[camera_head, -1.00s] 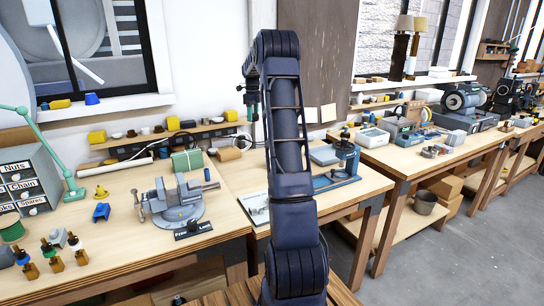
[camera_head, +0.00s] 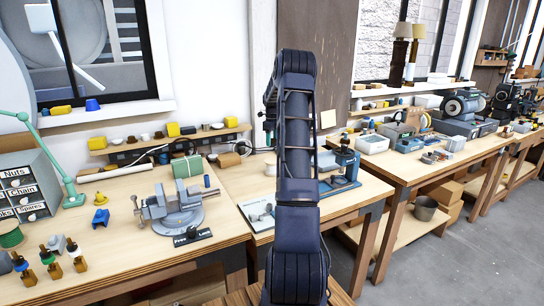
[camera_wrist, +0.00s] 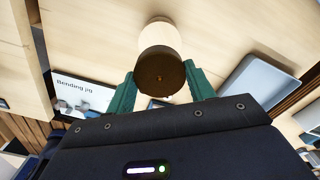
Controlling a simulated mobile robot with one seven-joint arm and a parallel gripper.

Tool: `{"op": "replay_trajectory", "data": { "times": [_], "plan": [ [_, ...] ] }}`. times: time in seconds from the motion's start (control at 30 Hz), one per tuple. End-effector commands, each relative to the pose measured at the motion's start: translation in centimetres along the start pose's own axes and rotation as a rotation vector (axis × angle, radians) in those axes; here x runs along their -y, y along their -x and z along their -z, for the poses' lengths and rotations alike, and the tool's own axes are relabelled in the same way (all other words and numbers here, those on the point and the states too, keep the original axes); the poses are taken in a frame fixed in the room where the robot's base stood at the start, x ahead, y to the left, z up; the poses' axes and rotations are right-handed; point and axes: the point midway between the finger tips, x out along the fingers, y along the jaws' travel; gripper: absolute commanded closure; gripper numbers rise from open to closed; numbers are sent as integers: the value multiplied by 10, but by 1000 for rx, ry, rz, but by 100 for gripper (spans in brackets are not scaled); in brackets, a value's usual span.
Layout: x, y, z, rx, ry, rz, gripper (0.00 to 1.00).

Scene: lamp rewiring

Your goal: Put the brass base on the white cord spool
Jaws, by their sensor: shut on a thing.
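In the wrist view, my gripper (camera_wrist: 161,78) is shut on a round, dark brass-brown piece with a small dark mark at its centre, which I take to be the brass base (camera_wrist: 160,69). A cream-white cylinder, likely the white cord spool (camera_wrist: 160,39), shows directly beyond it, with a narrow brown end at the far side. The two line up in this view; I cannot tell whether they touch.
A bending jig board (camera_wrist: 82,96) lies left of my gripper in the wrist view, and a grey-blue flat-topped thing (camera_wrist: 252,82) is at right.

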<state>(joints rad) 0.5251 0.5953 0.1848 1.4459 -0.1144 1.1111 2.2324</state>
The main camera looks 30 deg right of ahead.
Motion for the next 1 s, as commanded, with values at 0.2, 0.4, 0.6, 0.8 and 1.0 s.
{"op": "replay_trajectory", "data": {
  "times": [0.2,0.4,0.6,0.8,1.0],
  "plan": [
    [0,-37,0,0,1,-1,81],
    [0,-47,0,0,0,1,81],
    [0,-69,1,-1,0,-2,81],
    [0,-88,0,1,0,1,81],
    [0,-88,0,0,0,1,81]
  ]
}}
